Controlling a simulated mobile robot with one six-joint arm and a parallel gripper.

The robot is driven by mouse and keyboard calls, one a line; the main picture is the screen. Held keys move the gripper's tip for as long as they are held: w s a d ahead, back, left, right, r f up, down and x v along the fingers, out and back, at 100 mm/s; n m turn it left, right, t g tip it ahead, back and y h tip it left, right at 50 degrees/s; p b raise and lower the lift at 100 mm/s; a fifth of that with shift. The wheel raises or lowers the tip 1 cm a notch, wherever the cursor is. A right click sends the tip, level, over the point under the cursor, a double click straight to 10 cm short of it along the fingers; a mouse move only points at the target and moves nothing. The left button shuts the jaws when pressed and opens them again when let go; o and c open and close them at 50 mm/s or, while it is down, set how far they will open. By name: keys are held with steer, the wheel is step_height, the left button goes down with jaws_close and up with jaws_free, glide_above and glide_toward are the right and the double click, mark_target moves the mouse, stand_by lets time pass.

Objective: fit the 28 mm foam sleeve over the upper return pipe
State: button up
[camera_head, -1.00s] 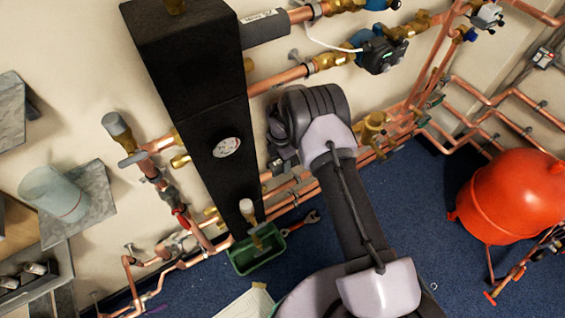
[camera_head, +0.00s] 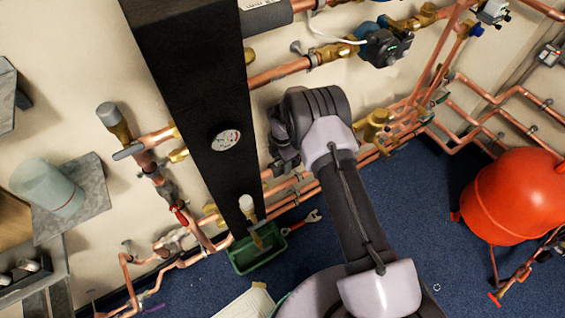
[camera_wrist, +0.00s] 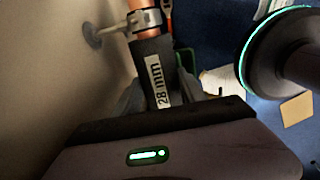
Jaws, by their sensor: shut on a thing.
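The dark foam sleeve, labelled 28 mm (camera_wrist: 155,80), is between my gripper's fingers (camera_wrist: 160,93) in the wrist view. My gripper is shut on it. The sleeve's far end meets a copper pipe (camera_wrist: 139,7) at a metal clip (camera_wrist: 145,20), in line with it. I cannot tell whether the sleeve is around the pipe or only end-on to it. In the head view my gripper (camera_head: 283,150) is beside the black tank, in front of low copper pipes (camera_head: 280,188), and the held sleeve is hidden. Which pipe is the upper return is not certain.
The tall black tank (camera_head: 195,80) with a gauge stands close left of my gripper. A green tray (camera_head: 250,262) and a wrench (camera_head: 305,220) lie below. The pump (camera_head: 384,46) is at upper right, the red vessel (camera_head: 515,195) at far right. Blue floor (camera_head: 420,200) is clear between.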

steer(key=shift+f, duration=0.15)
steer(key=o, duration=1.4)
